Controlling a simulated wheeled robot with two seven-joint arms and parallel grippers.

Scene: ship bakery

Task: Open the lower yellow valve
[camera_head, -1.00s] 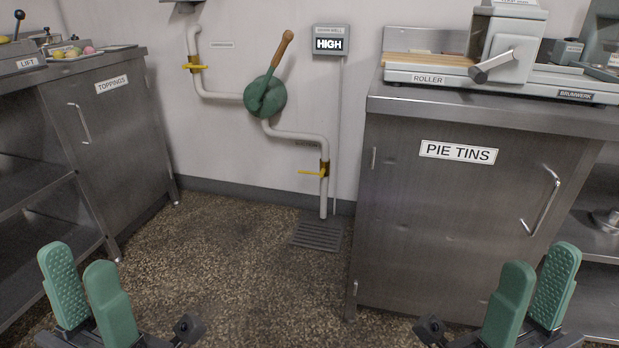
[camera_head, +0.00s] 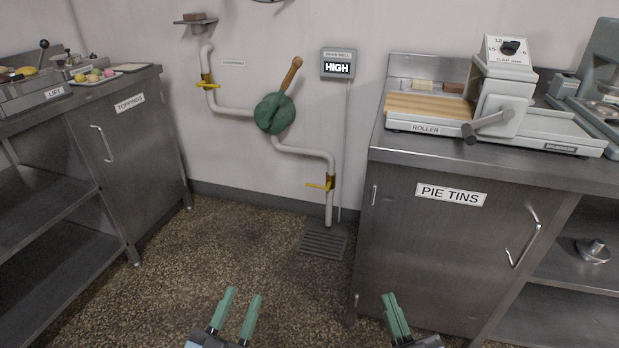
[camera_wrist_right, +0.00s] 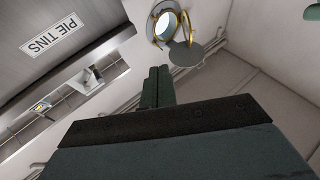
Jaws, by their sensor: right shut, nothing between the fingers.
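The lower yellow valve (camera_head: 322,185) is a small yellow handle on the vertical part of the white pipe, low on the back wall. Its handle points sideways to the left, across the pipe. My left gripper (camera_head: 242,294) is in the lower middle of the head view, its two green fingers apart and empty. My right gripper (camera_head: 392,298) is to its right, its green fingers together. It also shows in the right wrist view (camera_wrist_right: 158,72), with nothing held. Both grippers are well short of the valve.
An upper yellow valve (camera_head: 206,84) and a green pump with a wooden handle (camera_head: 276,110) are on the same pipe. A floor drain (camera_head: 323,241) lies below. The pie tins cabinet (camera_head: 430,240) stands right, the toppings cabinet (camera_head: 125,150) left. The floor between is clear.

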